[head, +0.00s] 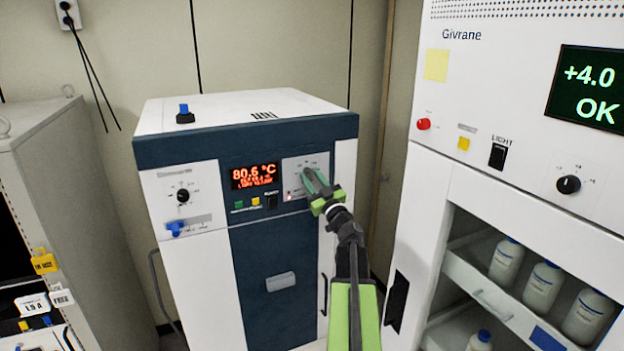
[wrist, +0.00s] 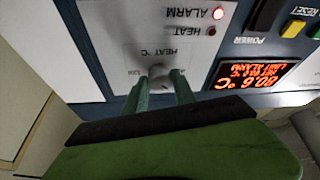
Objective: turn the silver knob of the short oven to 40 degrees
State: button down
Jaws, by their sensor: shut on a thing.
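The short oven (head: 285,250) is a white cabinet with a dark blue front, left of centre in the head view. Its red display (head: 255,176) reads 80.6 °C. The silver knob (wrist: 158,71) sits on the white panel under the label "HEAT °C", which is upside down in the wrist view. My gripper (head: 312,180) reaches the panel from the lower right. In the wrist view its two green fingers (wrist: 163,92) are shut on the knob, one on each side. The knob's pointer and the 40 mark cannot be made out.
A black knob (head: 183,196) and a blue valve (head: 175,228) are on the oven's left panel. POWER switch (wrist: 264,18) and coloured buttons are beside the display. A tall white Givrane unit (head: 470,150) with bottles stands right. A grey cabinet (head: 60,190) stands left.

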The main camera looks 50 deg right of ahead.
jog(key=n+y+p, duration=0.1)
jog(key=n, duration=0.2)
jog(key=n+y, duration=0.2)
jog(key=n, duration=0.1)
jog(key=shift+s+d+r+p, duration=0.1)
jog(key=shift+d+r+p, duration=0.1)
jog(key=shift+p, duration=0.2)
jog(key=n+y+p, duration=0.1)
jog(key=n, duration=0.2)
jog(key=shift+n+g+y, duration=0.3)
jog(key=shift+g+y, duration=0.1)
jog(key=shift+n+p, duration=0.6)
jog(key=shift+n, duration=0.2)
jog(key=shift+a+f, duration=0.1)
jog(key=c, duration=1)
grip_release()
jog(key=shift+s, duration=0.15)
